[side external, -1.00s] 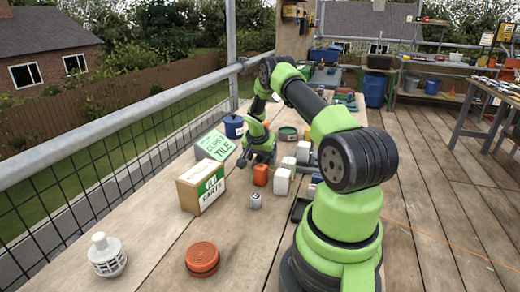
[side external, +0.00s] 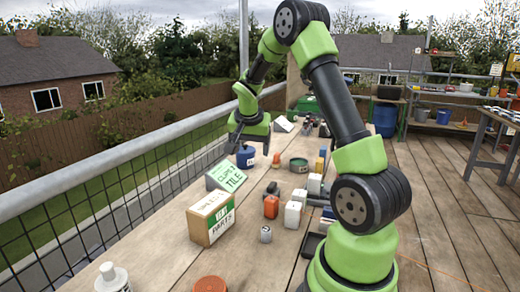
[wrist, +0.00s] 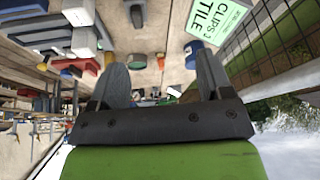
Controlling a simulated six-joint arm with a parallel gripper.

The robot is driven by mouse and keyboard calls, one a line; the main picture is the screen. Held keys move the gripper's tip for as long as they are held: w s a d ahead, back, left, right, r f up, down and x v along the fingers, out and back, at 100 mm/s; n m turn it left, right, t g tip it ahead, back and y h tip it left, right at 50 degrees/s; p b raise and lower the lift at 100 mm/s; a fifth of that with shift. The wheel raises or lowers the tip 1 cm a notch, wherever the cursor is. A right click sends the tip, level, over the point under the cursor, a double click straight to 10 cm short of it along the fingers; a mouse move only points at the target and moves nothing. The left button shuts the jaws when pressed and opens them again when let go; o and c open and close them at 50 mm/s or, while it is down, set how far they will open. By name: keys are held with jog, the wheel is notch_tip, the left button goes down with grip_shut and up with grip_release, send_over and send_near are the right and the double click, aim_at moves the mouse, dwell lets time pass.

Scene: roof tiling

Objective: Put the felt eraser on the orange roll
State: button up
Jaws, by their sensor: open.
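A small dark block (side external: 272,188), which I take for the felt eraser, lies on the boards behind an orange-red bottle. It also shows at the top of the wrist view (wrist: 136,14). A round orange disc (side external: 210,285), which may be the orange roll, is cut off by the bottom edge of the side view. A smaller orange piece (side external: 276,160) stands farther back, and in the wrist view (wrist: 161,60) it shows between the fingers. I cannot be sure which is the roll. My gripper (side external: 238,146) is open and empty, raised near the blue tub, apart from the dark block.
A green-and-white clips box (side external: 226,176) and a cardboard parts box (side external: 211,218) stand at left. The blue tub (side external: 246,157), a green tin (side external: 299,165), the orange-red bottle (side external: 271,206) and white bottles (side external: 293,214) crowd the middle. A railing (side external: 130,158) runs along the left.

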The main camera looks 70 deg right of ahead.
jog(key=s+a+r+n+t+y, duration=0.1)
jog(key=s+a+r+n, duration=0.1)
jog(key=a, duration=0.6)
jog(key=s+a+r+n+t+y, duration=0.1)
jog(key=s+a+r+n+t, duration=0.1)
jog(key=a+r, duration=0.4)
jog(key=s+a+r+n+t+y, duration=0.2)
jog(key=s+a+r+n, duration=0.2)
jog(key=a, duration=0.6)
jog(key=shift+s+r+n, duration=0.15)
jog(key=shift+n, duration=0.25)
jog(key=shift+o, duration=0.4)
jog(key=s+a+n+y, duration=0.2)
jog(key=s+a+n, duration=0.1)
jog(key=s+a, duration=0.1)
jog(key=shift+s+a+t, duration=0.15)
jog(key=shift+s+t, duration=0.25)
jog(key=shift+s, duration=0.05)
jog(key=shift+w, duration=0.1)
